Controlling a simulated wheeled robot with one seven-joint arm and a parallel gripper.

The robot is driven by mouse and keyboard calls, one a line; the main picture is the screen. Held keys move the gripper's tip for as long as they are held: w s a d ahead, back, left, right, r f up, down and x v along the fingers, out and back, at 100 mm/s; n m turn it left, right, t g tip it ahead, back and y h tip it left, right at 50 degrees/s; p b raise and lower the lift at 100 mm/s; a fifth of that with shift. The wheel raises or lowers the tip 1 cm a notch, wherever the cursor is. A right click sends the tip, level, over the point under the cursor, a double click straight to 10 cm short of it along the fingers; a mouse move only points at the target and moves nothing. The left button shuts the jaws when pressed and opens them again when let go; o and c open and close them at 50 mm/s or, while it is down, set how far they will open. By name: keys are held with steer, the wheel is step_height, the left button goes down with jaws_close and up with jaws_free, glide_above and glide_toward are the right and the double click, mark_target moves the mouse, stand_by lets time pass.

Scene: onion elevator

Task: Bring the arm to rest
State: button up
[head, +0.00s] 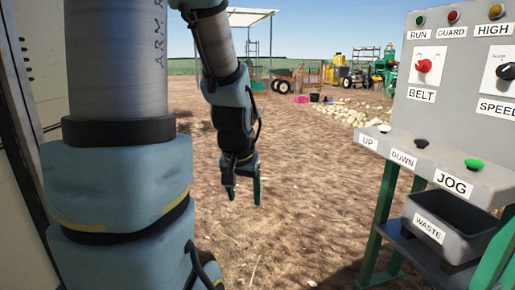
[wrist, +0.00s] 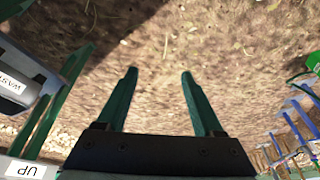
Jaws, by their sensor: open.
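My gripper (head: 243,190) hangs at the end of my arm near the middle of the head view, its fingers pointing down over bare ground. In the wrist view my gripper (wrist: 158,75) shows two green fingers spread apart with only dirt between and beyond them. It is open and empty and touches nothing that I can see. It is to the left of the grey control panel (head: 450,75) and apart from it.
The panel stands on green legs at right, with a shelf holding a grey WASTE bin (head: 440,228). A pale wall (head: 22,200) is close at left. Open dirt lies between. Behind are a pile of onions (head: 360,112), a wheelbarrow (head: 285,80) and a tractor (head: 357,77).

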steer(key=s+a+f+n+g, duration=0.1)
steer(key=s+a+n+g, duration=0.1)
steer(key=s+a, duration=0.3)
step_height(320, 180, up, 24)
steer(key=d+p, duration=0.1)
steer(key=p, duration=2.3)
steer(key=shift+d+f, duration=0.2)
steer(key=shift+d, duration=0.1)
